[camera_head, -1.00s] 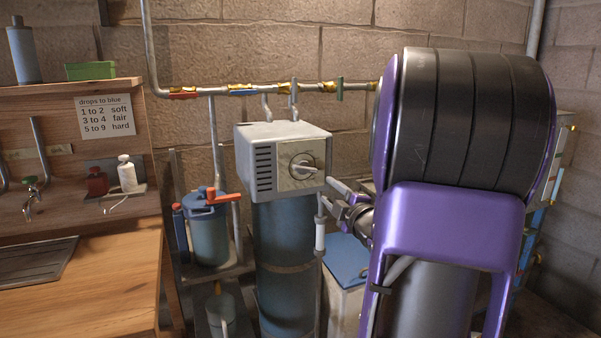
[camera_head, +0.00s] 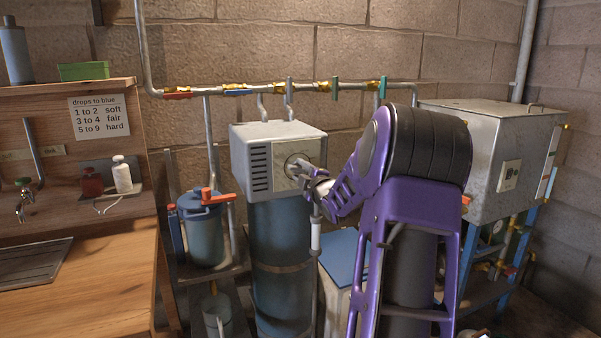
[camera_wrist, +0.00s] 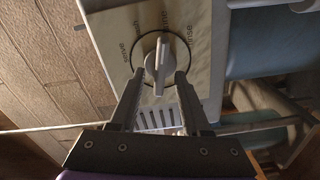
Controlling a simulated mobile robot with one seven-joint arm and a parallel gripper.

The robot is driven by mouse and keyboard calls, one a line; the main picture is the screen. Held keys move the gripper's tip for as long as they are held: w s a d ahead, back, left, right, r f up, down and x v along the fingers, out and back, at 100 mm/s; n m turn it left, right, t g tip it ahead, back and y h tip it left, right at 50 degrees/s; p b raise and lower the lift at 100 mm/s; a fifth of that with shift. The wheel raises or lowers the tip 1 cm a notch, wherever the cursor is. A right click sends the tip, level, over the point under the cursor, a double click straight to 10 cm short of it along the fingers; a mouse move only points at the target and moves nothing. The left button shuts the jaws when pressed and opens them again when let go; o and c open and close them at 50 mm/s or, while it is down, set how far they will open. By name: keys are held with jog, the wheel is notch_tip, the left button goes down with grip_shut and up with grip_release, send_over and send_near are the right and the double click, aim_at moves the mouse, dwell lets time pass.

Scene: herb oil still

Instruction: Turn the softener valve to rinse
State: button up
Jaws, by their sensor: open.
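The softener valve head is a pale grey box (camera_head: 262,150) on a blue tank (camera_head: 280,240). In the wrist view its dial plate (camera_wrist: 110,22) carries printed words around a ring; "serve" and "rinse" can be read, others only in part. The pale knob (camera_wrist: 158,58) sits at the ring's centre. Its exact pointing is hard to tell. My gripper (camera_wrist: 160,74) is open, with one finger on each side of the knob; I cannot tell whether either touches. In the head view my gripper (camera_head: 310,172) is at the box's front and hides most of the knob.
A pipe with several valves (camera_head: 235,90) runs along the wall above. A blue canister with a red handle (camera_head: 205,225) stands left of the tank, and a blue-lidded bin (camera_head: 343,256) right of it. A wooden counter (camera_head: 90,290) is at left, a metal cabinet (camera_head: 480,150) at right.

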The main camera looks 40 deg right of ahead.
grip_shut()
jog(key=shift+m, duration=0.3)
dwell(0.3)
jog(key=m, duration=0.3)
jog(key=shift+r, duration=0.2)
jog(key=shift+d+r+m, duration=0.1)
jog(key=shift+d+m, duration=0.05)
jog(key=shift+m, duration=1.95)
